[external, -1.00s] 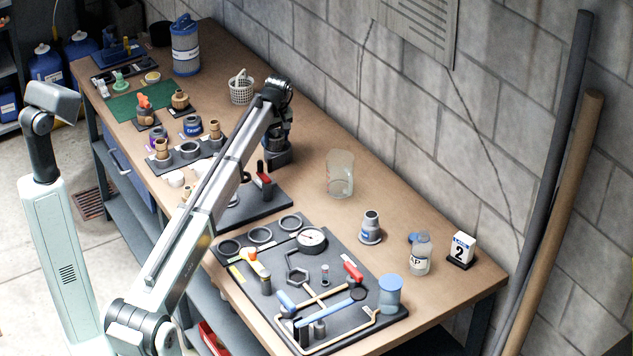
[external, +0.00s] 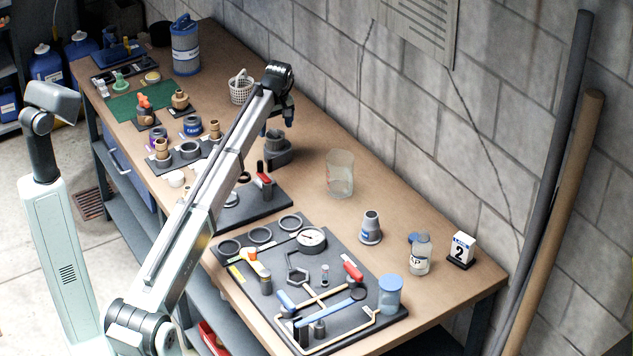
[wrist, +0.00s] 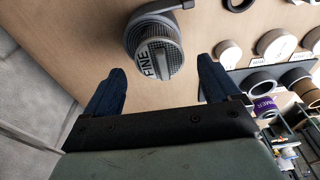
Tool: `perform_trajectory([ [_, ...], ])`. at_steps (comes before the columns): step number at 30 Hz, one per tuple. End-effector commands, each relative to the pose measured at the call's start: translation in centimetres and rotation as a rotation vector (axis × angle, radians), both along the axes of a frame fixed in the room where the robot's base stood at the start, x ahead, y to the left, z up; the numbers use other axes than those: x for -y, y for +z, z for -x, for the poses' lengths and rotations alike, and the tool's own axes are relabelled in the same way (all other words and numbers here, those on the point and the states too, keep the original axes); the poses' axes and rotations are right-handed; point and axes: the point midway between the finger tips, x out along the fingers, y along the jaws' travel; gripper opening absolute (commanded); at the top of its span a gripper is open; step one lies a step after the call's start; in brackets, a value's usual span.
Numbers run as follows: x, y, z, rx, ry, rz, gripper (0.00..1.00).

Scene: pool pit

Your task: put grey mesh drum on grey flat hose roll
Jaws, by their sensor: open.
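The grey mesh drum (wrist: 158,60), labelled FINE, sits on top of the grey flat hose roll (wrist: 147,12). The roll's rim and its end fitting show past the drum in the wrist view. In the external view the drum (external: 274,143) and the hose roll (external: 281,156) stand together near the middle of the bench. My gripper (external: 277,121) is above them, open and empty. In the wrist view its two blue fingers stand apart on either side of the drum, clear of it.
A white basket (external: 241,90) stands behind. A clear beaker (external: 340,174) is to the right. A dark tray of fittings (external: 188,156) lies to the left, and a tool board (external: 345,255) with a gauge lies in front. Bare bench lies between the hose roll and the beaker.

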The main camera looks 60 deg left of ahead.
Motion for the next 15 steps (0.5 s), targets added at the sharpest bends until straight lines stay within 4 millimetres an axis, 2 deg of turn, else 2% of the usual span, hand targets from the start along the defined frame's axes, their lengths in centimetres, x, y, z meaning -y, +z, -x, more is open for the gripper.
perform_trajectory([
  [1,0.1,1.1,-0.1,0.001,0.000,-0.001,0.90],
  [6,0.5,4.0,-0.1,0.001,0.000,-0.001,0.90],
  [10,0.8,5.6,-0.1,0.001,0.000,-0.001,0.90],
  [15,1.0,6.8,-0.1,0.000,0.000,0.000,0.90],
])
